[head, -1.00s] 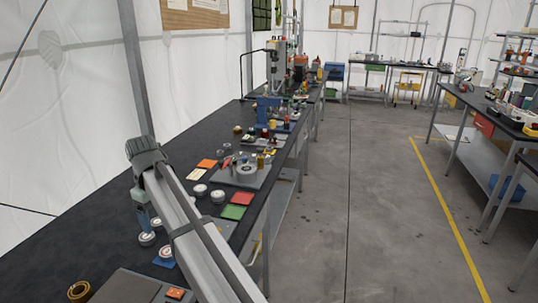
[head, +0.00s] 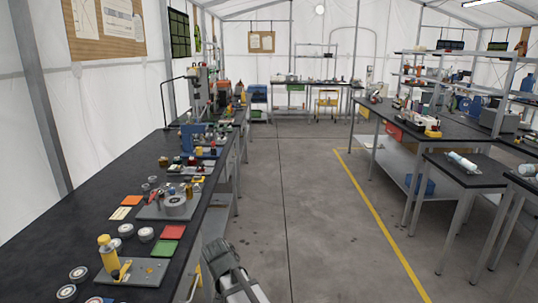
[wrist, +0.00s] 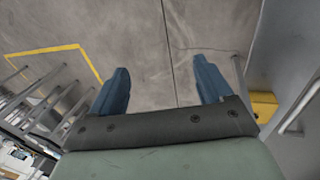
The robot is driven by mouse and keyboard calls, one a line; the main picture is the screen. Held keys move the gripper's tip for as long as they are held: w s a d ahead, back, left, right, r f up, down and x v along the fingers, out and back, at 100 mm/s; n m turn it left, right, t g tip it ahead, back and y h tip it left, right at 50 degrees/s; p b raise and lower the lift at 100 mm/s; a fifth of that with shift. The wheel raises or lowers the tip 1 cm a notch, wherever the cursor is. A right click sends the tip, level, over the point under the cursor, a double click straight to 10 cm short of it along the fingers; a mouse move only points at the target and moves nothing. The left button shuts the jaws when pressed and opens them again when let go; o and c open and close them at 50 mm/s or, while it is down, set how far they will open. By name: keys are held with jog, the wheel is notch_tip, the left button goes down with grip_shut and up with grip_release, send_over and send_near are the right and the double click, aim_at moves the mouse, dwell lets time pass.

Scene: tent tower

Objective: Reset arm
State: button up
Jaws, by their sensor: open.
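My gripper shows in the wrist view (wrist: 162,88) with its two blue fingers spread wide apart and nothing between them. Beyond the fingers is bare grey concrete floor. In the head view my arm's end is at the bottom centre, beside the right edge of the black workbench (head: 90,222) and over the aisle. The fingers themselves are hidden in the head view.
On the bench stand a yellow fixture (head: 108,255), white round discs (head: 145,234), a red square (head: 172,232), a green square (head: 164,248) and a grey round part (head: 175,205). Tables (head: 466,170) stand at the right. The aisle floor (head: 300,220) is clear.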

jog(key=s+d+f+g, duration=0.2)
jog(key=s+d+f, duration=0.4)
jog(key=d+f, duration=0.5)
jog(key=s+d+f+g, duration=0.2)
jog(key=s+d+f, duration=0.35)
jog(key=f, duration=0.85)
jog(key=s+d+f+g+y, duration=0.1)
jog(key=s+d+f, duration=0.3)
jog(key=s+f, duration=0.3)
jog(key=s+d+f+g+y, duration=0.2)
jog(key=s+d+f, duration=0.3)
jog(key=s, duration=1.1)
notch_tip(320, 180, down, 3)
jog(key=shift+r, duration=0.2)
